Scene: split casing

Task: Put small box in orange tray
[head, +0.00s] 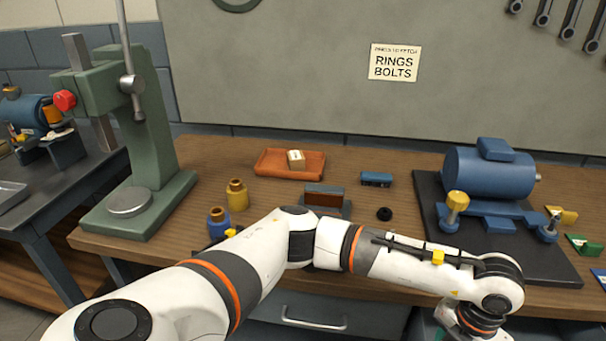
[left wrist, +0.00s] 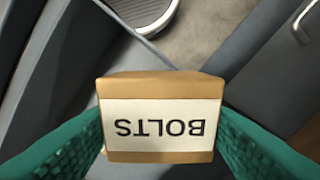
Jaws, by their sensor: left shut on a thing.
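The orange tray (head: 272,165) lies at the back of the wooden bench in the head view. My right gripper is not in view.
A green press (head: 150,130) stands left, a blue motor (head: 488,172) on a dark mat right. Yellow (head: 237,196) and blue jars, a blue block (head: 376,179) and a black knob (head: 384,213) stand between them.

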